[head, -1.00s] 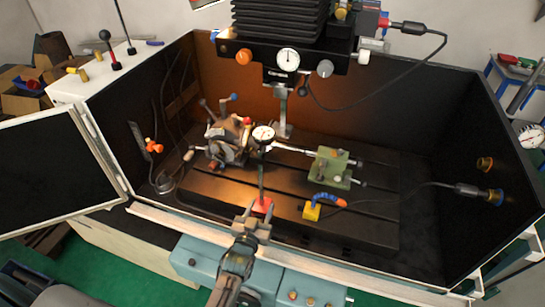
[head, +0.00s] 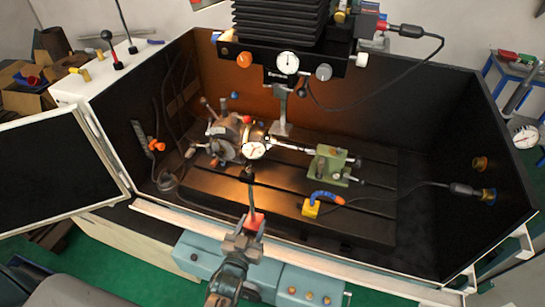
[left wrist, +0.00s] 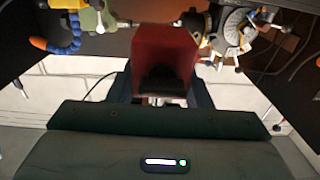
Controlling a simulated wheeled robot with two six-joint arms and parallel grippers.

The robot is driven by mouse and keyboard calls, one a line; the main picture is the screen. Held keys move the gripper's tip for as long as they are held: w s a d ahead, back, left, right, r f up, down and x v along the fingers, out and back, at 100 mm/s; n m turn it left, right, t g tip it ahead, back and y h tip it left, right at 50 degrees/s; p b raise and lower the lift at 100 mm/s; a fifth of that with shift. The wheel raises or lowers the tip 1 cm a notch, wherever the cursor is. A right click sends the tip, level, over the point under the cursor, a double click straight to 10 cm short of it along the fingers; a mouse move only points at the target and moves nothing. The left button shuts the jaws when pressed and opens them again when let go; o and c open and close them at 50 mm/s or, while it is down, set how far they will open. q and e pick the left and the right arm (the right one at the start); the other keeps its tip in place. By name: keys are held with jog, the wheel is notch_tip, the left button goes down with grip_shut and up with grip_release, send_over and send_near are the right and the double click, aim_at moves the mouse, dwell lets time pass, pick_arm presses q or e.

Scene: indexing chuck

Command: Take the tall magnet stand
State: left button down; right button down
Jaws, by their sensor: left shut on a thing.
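The tall magnet stand has a red block base (head: 254,220), a dark upright post (head: 251,192) and a white round dial (head: 253,150) at its top. My left gripper (head: 244,240) is shut on the red base at the front edge of the machine enclosure. In the left wrist view the red base (left wrist: 165,55) fills the space between the fingers. The post and dial are not clear there. In the head view the stand looks about upright, apart from the machine's other parts. My right gripper is not in view.
A chuck unit (head: 222,140) stands on the slotted table (head: 300,225) behind the stand. A green block (head: 333,165) and a yellow base with a blue hose (head: 312,207) lie to the right. The enclosure's front rail (head: 170,216) runs close by. The spindle head hangs above.

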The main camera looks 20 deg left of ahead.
pick_arm(q)
jog(key=s+r, duration=0.1)
jog(key=s, duration=1.4)
jog(key=shift+a+r, duration=0.15)
jog(key=shift+a, duration=0.1)
dwell(0.5)
jog(key=shift+s, duration=0.1)
dwell(0.3)
